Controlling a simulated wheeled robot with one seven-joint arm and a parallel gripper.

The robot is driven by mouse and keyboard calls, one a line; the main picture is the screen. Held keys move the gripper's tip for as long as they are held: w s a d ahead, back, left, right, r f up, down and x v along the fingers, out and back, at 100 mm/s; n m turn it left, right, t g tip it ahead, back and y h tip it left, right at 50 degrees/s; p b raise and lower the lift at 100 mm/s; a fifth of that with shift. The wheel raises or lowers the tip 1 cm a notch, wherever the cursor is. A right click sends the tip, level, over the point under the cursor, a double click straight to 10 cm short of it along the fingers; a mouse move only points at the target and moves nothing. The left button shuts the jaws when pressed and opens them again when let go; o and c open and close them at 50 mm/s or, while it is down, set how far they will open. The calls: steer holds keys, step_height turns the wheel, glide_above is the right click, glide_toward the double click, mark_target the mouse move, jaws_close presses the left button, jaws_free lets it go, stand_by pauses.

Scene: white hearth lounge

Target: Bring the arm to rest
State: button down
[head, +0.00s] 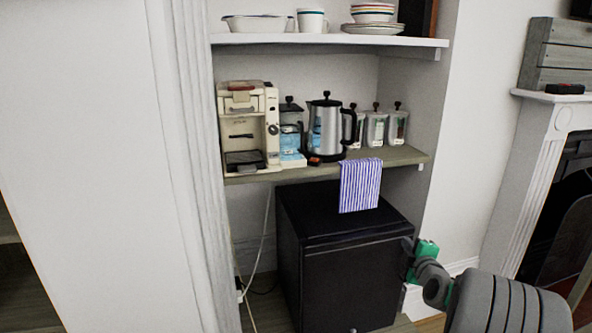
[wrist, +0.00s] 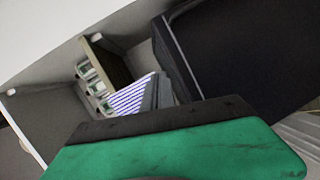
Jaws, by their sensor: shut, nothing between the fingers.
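My gripper (head: 409,262) is at the lower right of the head view, in front of the right side of the black mini fridge (head: 345,280). Its green body is at the end of my grey arm. In the wrist view, the green and black gripper body fills the bottom, and the grey fingers (wrist: 158,92) are together with nothing held. The fingers overlap the blue-striped towel (wrist: 130,96) in that view. Whether the gripper touches the fridge I cannot tell.
A wooden shelf (head: 412,156) above the fridge holds a coffee machine (head: 243,125), a kettle (head: 326,128) and several jars. The towel hangs over its front edge. Dishes stand on the upper shelf (head: 330,40). A white fireplace (head: 530,150) is at the right.

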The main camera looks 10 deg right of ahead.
steer(key=s+a+r+m+g+y+p, duration=0.2)
steer(key=s+a+r+g+p, duration=0.15)
steer(key=a+r+p, duration=0.6)
steer(key=s+a+r+m+g+y+p, duration=0.3)
steer(key=a+r+p, duration=0.55)
steer(key=a, duration=0.65)
steer(key=s+a+r+m+g+p, duration=0.2)
steer(key=s+a+r+m+p, duration=0.1)
steer(key=s, duration=0.7)
steer(key=s+a+r+m+g+h+p, duration=0.1)
steer(key=s+a+r+m+g+p, duration=0.2)
steer(key=s+a+r+p, duration=0.3)
steer(key=s+r+m+p, duration=0.1)
steer(key=s, duration=0.3)
steer(key=shift+s+a+r+p, duration=0.15)
steer(key=shift+s+r+p, duration=0.05)
steer(key=shift+r+p, duration=0.2)
